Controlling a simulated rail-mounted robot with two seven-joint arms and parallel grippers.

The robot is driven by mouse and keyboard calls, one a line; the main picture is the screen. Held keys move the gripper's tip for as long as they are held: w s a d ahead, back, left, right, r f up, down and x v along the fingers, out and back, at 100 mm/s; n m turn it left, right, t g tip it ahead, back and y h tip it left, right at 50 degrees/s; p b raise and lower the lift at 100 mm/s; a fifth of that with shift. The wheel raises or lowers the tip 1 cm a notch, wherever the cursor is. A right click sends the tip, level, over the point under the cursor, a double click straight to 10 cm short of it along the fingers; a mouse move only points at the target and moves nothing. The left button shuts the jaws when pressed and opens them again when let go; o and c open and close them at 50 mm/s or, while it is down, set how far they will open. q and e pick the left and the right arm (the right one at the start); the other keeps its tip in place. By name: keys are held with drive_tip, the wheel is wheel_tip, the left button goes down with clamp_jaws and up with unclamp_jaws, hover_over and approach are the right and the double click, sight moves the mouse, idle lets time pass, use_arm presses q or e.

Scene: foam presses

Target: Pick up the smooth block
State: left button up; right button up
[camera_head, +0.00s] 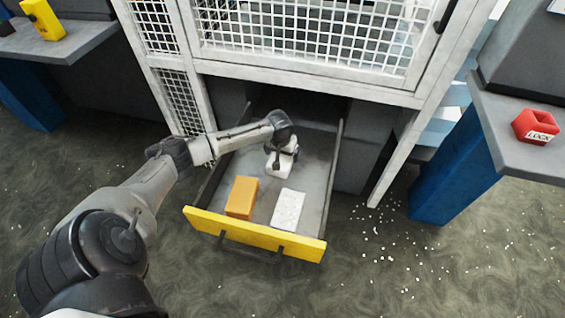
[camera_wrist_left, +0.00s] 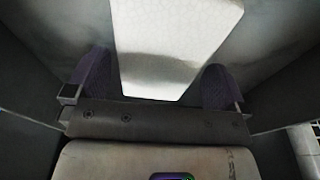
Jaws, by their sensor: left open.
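My left gripper (camera_head: 279,172) is inside the open drawer, toward its back, pointing down. In the left wrist view the fingers of my left gripper (camera_wrist_left: 154,85) are apart. A white block (camera_wrist_left: 175,45) with a faint cell pattern lies between and beyond them, with a gap at each side. In the head view the hand mostly hides what is under it, so I cannot tell that block's outline there. An orange block (camera_head: 242,197) and a white speckled block (camera_head: 288,209) lie nearer the drawer front. My right gripper is not in view.
The drawer has a yellow front (camera_head: 252,234) and raised side walls close to the hand. A white mesh cage (camera_head: 310,40) stands above it. A red lock box (camera_head: 536,125) sits on the right-hand bench; a yellow object (camera_head: 42,18) sits at left. White crumbs litter the floor.

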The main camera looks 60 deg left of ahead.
use_arm(q)
drive_tip(key=shift+a+f+b, duration=0.1)
drive_tip(key=shift+f+b, duration=0.2)
drive_tip(key=shift+f, duration=0.65)
drive_tip(key=shift+c, duration=0.4)
drive_tip(key=c, duration=0.6)
drive_tip(key=shift+r, duration=0.1)
drive_tip(key=shift+c, duration=0.2)
